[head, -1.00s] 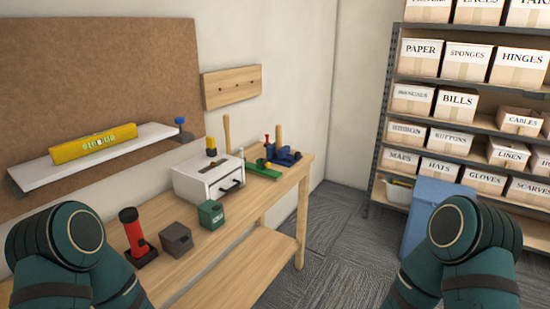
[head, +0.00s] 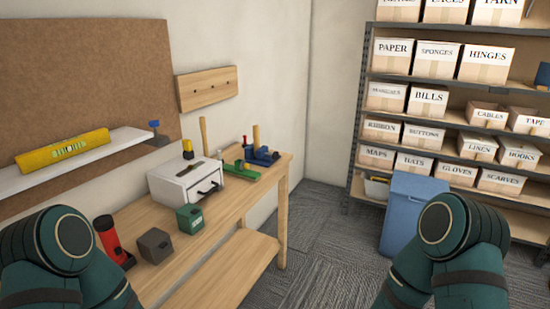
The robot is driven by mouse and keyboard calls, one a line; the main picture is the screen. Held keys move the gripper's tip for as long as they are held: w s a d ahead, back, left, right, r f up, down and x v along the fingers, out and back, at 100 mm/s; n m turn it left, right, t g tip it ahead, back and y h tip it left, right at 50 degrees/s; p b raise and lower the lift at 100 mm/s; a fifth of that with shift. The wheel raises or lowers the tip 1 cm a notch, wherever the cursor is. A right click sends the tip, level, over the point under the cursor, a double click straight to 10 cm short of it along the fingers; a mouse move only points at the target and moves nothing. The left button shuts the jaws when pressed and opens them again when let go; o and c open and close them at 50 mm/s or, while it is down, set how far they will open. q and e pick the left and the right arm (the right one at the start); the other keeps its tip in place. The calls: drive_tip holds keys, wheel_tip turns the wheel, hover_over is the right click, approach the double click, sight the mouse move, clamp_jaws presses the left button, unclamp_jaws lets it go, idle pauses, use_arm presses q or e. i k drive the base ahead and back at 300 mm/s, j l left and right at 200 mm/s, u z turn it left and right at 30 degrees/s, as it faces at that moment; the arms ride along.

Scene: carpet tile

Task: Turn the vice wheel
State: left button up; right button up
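A small blue tool that looks like the vice (head: 262,156) sits at the far right end of the wooden workbench (head: 225,217). It is small in the head view, and I cannot make out its wheel clearly. A green tool (head: 241,170) lies just left of it on the bench. My two arms show at the lower left and lower right, well apart from the vice. Both of my grippers are out of the picture.
A white drawer box (head: 172,186), a green box (head: 190,218), a grey box (head: 155,245) and a red flashlight (head: 108,238) stand on the bench. A blue bin (head: 412,212) stands before the shelving (head: 357,140). Carpet between bench and bin is clear.

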sight(275, 156)
drive_tip(key=u, duration=0.4)
drive_tip(key=i+l+u, duration=0.45)
drive_tip(key=l+u, duration=0.2)
drive_tip(key=l, duration=0.2)
drive_tip(key=i+l, duration=0.15)
drive_tip(key=l, duration=0.2)
drive_tip(key=i+l+u, duration=0.1)
drive_tip(key=l, duration=0.3)
drive_tip(key=i+l+u, duration=0.1)
drive_tip(key=l, duration=0.25)
drive_tip(key=i+l, duration=0.25)
drive_tip(key=l, duration=0.15)
drive_tip(key=i+l+u, duration=0.1)
drive_tip(key=l, duration=0.3)
